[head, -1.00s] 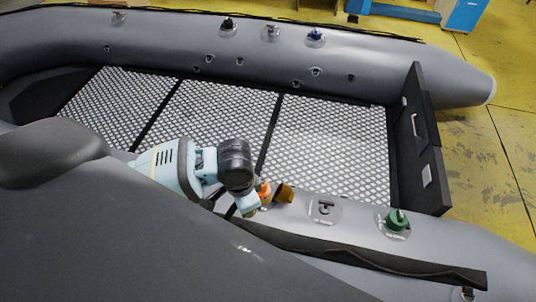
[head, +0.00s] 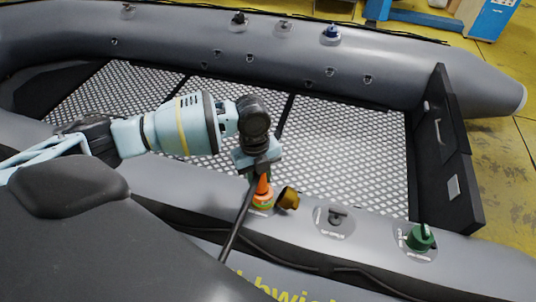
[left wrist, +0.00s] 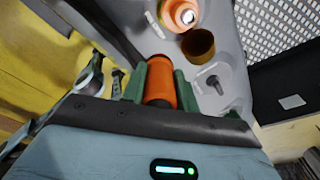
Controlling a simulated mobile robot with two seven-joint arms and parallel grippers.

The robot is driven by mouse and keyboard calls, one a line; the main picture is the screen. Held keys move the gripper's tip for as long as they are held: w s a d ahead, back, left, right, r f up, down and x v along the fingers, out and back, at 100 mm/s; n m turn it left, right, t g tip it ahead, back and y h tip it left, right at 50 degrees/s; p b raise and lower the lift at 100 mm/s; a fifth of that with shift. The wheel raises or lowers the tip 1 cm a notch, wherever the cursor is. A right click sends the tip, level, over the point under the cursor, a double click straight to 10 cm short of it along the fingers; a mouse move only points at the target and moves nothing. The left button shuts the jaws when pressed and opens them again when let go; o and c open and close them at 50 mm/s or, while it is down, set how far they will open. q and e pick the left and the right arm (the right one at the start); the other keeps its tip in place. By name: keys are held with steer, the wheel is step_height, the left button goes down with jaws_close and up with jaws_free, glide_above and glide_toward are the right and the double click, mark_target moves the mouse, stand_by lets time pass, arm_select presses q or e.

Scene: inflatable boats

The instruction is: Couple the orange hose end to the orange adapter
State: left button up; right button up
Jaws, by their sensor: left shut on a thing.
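My left gripper (head: 259,172) is shut on the orange hose end (head: 263,186), just above the orange adapter (head: 263,202) on the near boat tube. A dark hose (head: 236,225) runs from there toward the lower middle of the head view. In the left wrist view, the orange hose end (left wrist: 160,80) sits between the green fingers, and the orange adapter (left wrist: 178,14) shows its open mouth beyond it, with a gap between them in the picture. From the head view I cannot tell whether they touch. My right gripper is not in view.
A brown-yellow cap (head: 288,199) stands open beside the adapter. A grey valve (head: 336,217) and a green fitting (head: 420,238) are farther right on the tube. The mesh floor (head: 345,150) lies behind, and a dark transom board (head: 447,165) stands at the right.

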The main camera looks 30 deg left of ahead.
arm_select(q)
steer(key=w+a+r+m+g+b, duration=0.1)
steer(key=w+a+m+b, duration=0.1)
steer(key=w+m+b, duration=0.3)
steer(key=shift+w+a+m+y, duration=0.4)
steer(key=shift+w+m, duration=1)
steer(key=shift+m, duration=0.3)
steer(key=shift+f, duration=0.1)
steer(key=f+b, duration=0.1)
steer(key=f, duration=0.1)
steer(key=s+f+b, duration=0.1)
steer(key=f+b, duration=0.1)
steer(key=f, duration=0.1)
steer(key=shift+s+d+f, duration=0.1)
steer(key=shift+d+f, duration=0.1)
steer(key=shift+f, duration=0.05)
